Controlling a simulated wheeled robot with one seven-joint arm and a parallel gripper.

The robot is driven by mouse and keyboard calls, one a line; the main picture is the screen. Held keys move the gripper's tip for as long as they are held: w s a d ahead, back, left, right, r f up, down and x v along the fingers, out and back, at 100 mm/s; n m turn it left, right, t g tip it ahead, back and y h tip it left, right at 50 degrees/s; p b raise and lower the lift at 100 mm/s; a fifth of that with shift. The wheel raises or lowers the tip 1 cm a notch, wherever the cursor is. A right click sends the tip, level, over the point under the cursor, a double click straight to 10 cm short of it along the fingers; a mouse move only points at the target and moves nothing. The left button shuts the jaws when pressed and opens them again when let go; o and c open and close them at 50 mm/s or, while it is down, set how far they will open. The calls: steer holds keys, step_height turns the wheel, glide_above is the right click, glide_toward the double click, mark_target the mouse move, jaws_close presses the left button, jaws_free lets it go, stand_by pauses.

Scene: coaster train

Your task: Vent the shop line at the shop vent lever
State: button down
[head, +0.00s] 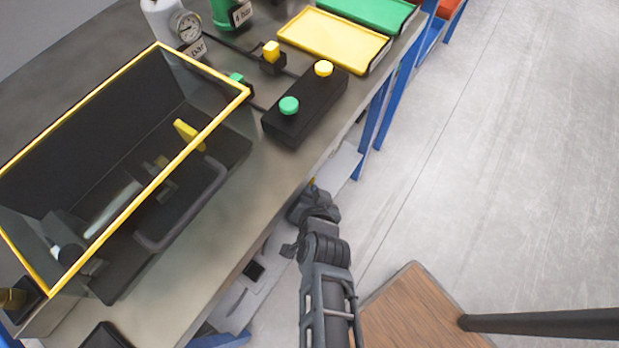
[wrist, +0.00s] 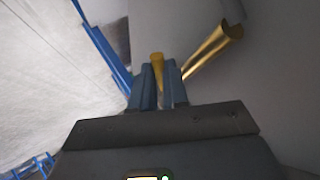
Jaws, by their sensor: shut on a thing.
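My gripper (wrist: 158,72) is shut on a narrow yellow handle (wrist: 157,58), which looks like the shop vent lever. Only the handle's upper end shows between the two fingers; its mount is hidden. A brass-coloured pipe (wrist: 212,50) runs just right of the fingers in the wrist view. In the head view my gripper (head: 314,192) is low beside the bench's front edge, above the lower shelf. A small yellow spot (head: 312,181) shows at its tips; the rest is hidden by the gripper.
The bench (head: 240,190) carries a yellow-framed clear guard (head: 200,135), a black box (head: 305,108) with green and yellow buttons, a gauge (head: 186,27) and yellow and green trays. Blue bench legs (head: 372,120) stand near my gripper. A wooden stool (head: 420,310) is at lower right; floor beyond is clear.

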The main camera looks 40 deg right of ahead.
steer(key=shift+w+d+r+m+g+y+p, duration=0.1)
steer(key=shift+r+m+g+y+p, duration=0.3)
steer(key=shift+y+p, duration=0.6)
steer(key=shift+s+d+r+m+g+y+p, duration=0.1)
steer(key=shift+r+m+g+y+p, duration=0.25)
steer(key=shift+y+p, duration=0.6)
steer(key=shift+w+d+r+m+g+y+p, duration=0.1)
steer(key=shift+r+m+g+y+p, duration=0.3)
steer(key=shift+y+p, duration=0.6)
steer(key=c, duration=1.1)
jaws_free()
